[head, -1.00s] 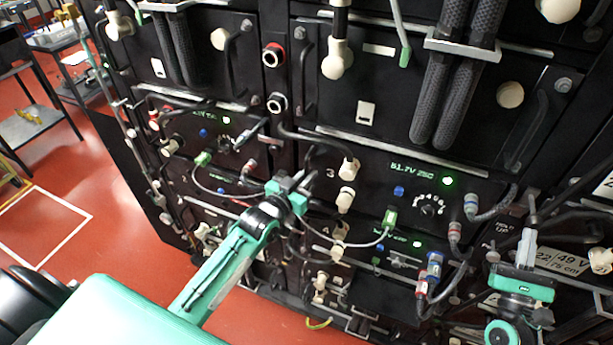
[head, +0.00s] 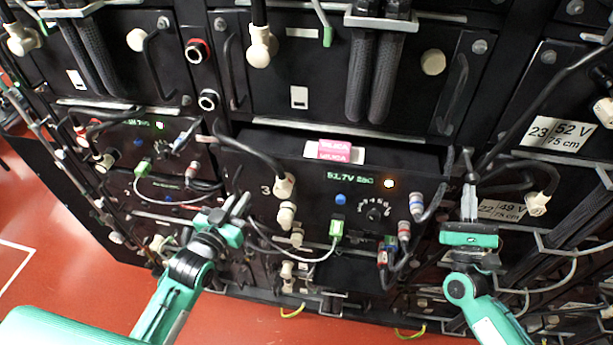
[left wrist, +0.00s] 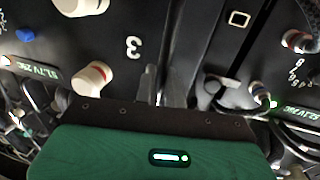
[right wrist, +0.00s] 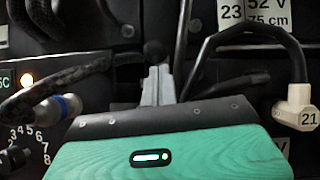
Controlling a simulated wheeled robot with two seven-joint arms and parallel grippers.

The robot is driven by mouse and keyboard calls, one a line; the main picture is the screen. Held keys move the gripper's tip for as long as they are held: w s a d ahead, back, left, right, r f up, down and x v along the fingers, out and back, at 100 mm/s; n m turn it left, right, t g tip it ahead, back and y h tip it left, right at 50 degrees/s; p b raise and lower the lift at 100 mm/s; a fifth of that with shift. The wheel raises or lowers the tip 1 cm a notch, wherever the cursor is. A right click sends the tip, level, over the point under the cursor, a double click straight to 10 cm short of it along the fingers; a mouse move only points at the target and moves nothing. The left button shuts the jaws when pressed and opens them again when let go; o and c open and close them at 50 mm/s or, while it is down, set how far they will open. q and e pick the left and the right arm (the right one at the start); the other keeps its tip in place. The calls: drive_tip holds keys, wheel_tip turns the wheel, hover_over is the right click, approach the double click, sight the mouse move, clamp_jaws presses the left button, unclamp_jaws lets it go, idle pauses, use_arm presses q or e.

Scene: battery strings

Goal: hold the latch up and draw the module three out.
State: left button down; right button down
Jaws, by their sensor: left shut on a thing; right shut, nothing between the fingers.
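Module three (head: 300,195) is the black box marked 3, with a display, a dial, a blue button and an amber-white light. It stands out from the rack, and its top edge shows. My left gripper (head: 238,206) is shut on a dark bar at the module's left, likely its handle; the same dark bar (left wrist: 178,70) shows in the left wrist view. My right gripper (head: 469,180) is shut and empty at the module's right edge. In the right wrist view its tips (right wrist: 157,82) are just below a black knob (right wrist: 154,49), likely the latch; contact is unclear.
A pink silica packet (head: 335,150) lies on module three's top. Cables and a white plug (head: 284,186) crowd its left front; red and blue plugs (head: 404,230) sit at its right. Module 22 (head: 503,209) stands right of my right gripper. Red floor (head: 60,215) is open at left.

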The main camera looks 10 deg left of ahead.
use_arm(q)
drive_tip(key=s, duration=0.3)
drive_tip(key=shift+r, duration=0.15)
drive_tip(key=c, duration=1.6)
unclamp_jaws()
drive_tip(key=shift+w+d, duration=0.1)
drive_tip(key=shift+w, duration=0.05)
drive_tip(key=s+a, duration=0.1)
drive_tip(key=s, duration=0.7)
drive_tip(key=s+a, duration=0.1)
drive_tip(key=s, duration=0.3)
drive_tip(key=shift+s+a+r, duration=0.15)
drive_tip(key=shift+s+a, duration=0.1)
drive_tip(key=shift+a, duration=0.05)
